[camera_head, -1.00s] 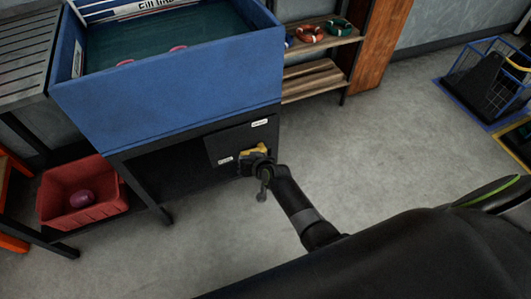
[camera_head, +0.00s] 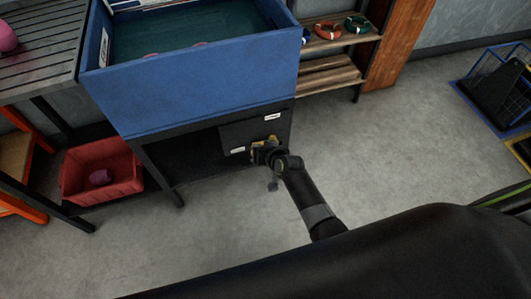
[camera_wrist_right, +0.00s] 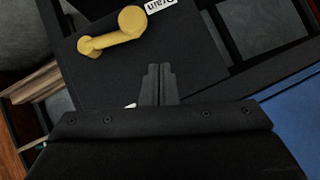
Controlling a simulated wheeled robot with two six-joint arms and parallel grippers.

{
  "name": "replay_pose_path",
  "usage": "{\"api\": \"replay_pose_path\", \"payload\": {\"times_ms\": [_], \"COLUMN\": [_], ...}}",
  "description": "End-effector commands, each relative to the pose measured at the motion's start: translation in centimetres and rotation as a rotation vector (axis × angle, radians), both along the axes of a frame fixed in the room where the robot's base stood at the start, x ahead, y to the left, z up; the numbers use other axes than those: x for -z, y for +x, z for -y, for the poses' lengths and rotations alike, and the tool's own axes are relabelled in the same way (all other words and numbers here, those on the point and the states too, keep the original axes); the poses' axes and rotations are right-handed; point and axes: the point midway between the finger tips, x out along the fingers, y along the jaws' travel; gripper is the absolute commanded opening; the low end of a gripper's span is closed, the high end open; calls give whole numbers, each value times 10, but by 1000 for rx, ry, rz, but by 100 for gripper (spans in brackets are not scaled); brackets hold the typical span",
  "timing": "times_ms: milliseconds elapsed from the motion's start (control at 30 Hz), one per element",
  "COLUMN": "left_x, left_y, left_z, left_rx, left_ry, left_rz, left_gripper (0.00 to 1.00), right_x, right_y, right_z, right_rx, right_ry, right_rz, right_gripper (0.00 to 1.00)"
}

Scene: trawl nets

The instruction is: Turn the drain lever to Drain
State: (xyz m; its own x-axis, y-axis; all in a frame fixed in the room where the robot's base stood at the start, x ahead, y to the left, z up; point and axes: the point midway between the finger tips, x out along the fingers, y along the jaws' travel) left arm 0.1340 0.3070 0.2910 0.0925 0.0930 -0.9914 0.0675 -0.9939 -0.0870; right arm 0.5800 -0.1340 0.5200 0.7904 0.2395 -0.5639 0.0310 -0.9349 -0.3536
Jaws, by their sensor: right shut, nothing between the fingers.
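The yellow drain lever (camera_wrist_right: 112,34) sits on a dark panel (camera_head: 232,133) under the blue tank. In the right wrist view its larger round end lies beside a white label reading Drain (camera_wrist_right: 160,4). The lever slants from there down to the left. In the head view my right gripper (camera_head: 262,153) partly hides the lever (camera_head: 273,138). In the right wrist view my right gripper (camera_wrist_right: 158,84) is shut and empty, its fingertips apart from the lever in the picture. My left gripper is not in view.
The panel carries a second white label (camera_head: 238,151) at its lower left. The blue tank (camera_head: 205,95) overhangs the panel. A wooden shelf (camera_head: 325,75) stands at right. Open floor lies to the right.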

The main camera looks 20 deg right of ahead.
Motion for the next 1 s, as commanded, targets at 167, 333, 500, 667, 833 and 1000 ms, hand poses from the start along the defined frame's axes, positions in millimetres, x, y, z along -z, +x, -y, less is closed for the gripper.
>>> {"api": "replay_pose_path", "payload": {"times_ms": [167, 333, 500, 667, 833, 1000], "left_x": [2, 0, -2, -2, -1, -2], "left_y": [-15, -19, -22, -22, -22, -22], "left_z": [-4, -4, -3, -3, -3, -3], "left_rx": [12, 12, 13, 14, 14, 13], "left_ry": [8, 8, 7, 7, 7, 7], "left_rz": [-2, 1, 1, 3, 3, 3], "left_gripper": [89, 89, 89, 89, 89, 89], "right_x": [-20, -36, -45, -49, -49, -49], "right_y": [-24, -44, -58, -63, -63, -63], "right_z": [1, 2, 2, 2, 2, 2], "right_rx": [2, 1, 0, 0, 0, 0], "right_ry": [2, 2, 2, 1, 1, 1], "right_rz": [-1, 0, 0, 1, 1, 1], "right_gripper": [0, 0, 0, 0, 0, 0]}}
